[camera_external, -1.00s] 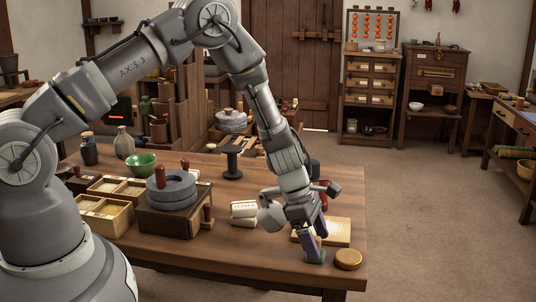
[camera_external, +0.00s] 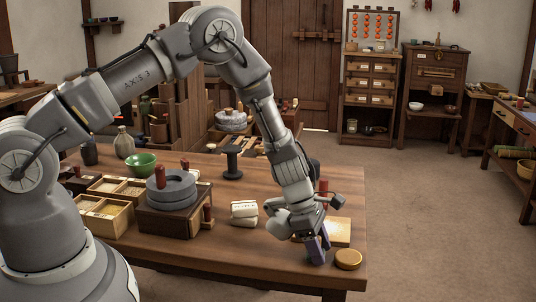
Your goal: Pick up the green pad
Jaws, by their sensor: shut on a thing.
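White blocks (camera_external: 244,211), a quern (camera_external: 172,190), a green bowl (camera_external: 141,162) and a dark spool (camera_external: 232,162) stand farther left.

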